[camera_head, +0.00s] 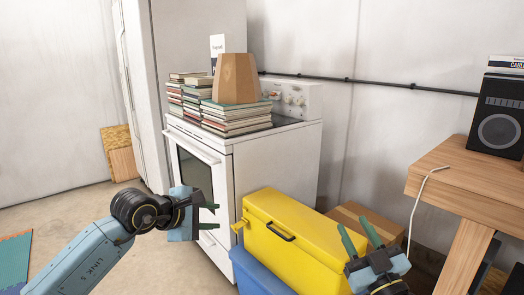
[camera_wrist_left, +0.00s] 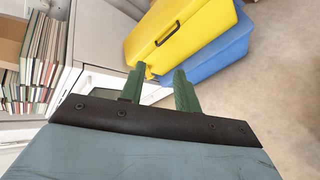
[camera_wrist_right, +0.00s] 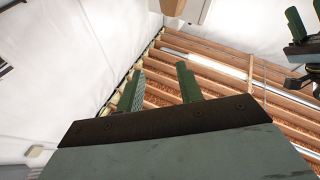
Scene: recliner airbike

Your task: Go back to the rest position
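My left gripper (camera_head: 208,216) is in front of the white stove in the head view, with its fingers pointing right. Its two green fingers stand apart with nothing between them, as the left wrist view (camera_wrist_left: 160,88) also shows. My right gripper (camera_head: 360,240) is at the lower right of the head view, in front of the yellow cooler, with its fingers pointing up. Its fingers are apart and empty, as the right wrist view (camera_wrist_right: 162,88) also shows. Neither gripper holds anything.
A white stove (camera_head: 275,165) carries stacked books (camera_head: 235,118) and a brown lampshade-like object (camera_head: 237,78). A yellow cooler (camera_head: 290,232) sits on a blue one (camera_head: 255,275). A cardboard box (camera_head: 365,220) is behind. A wooden table (camera_head: 475,175) with a speaker (camera_head: 498,115) stands right. Floor at left is mostly clear.

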